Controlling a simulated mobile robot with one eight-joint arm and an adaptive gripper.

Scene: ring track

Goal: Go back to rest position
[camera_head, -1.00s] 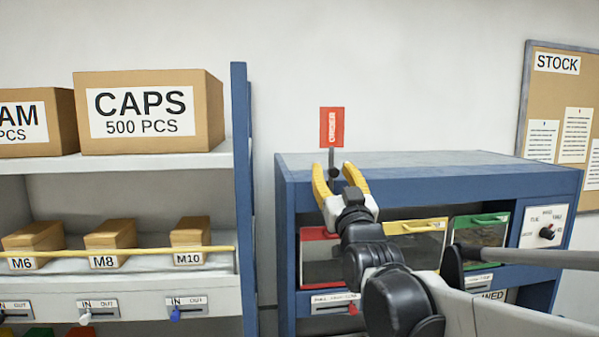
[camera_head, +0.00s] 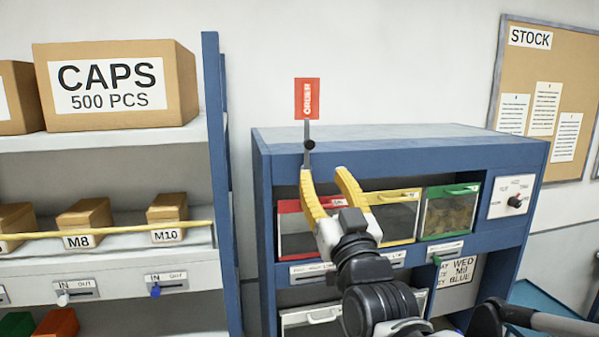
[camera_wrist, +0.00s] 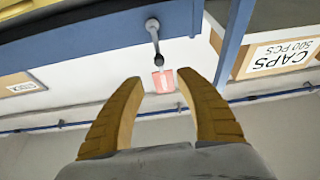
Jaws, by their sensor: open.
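My gripper (camera_head: 325,182) is open and empty, with its two yellow fingers pointing up in front of the blue cabinet (camera_head: 400,146). The red ORDER flag (camera_head: 307,98) stands upright on a grey lever (camera_head: 308,135) at the cabinet's left front. In the head view the fingertips appear just below the lever's dark pivot. In the wrist view my gripper (camera_wrist: 158,85) shows its fingers spread apart, and the flag (camera_wrist: 163,81) appears beyond them, between the tips. The fingers do not visibly touch the flag or lever.
A shelf (camera_head: 110,138) on the left holds a CAPS box (camera_head: 120,88) and small M8 (camera_head: 85,215) and M10 (camera_head: 167,208) boxes. The cabinet has red, yellow and green-framed bins and a dial (camera_head: 515,201). A STOCK board (camera_head: 550,90) hangs at right. The wall above is clear.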

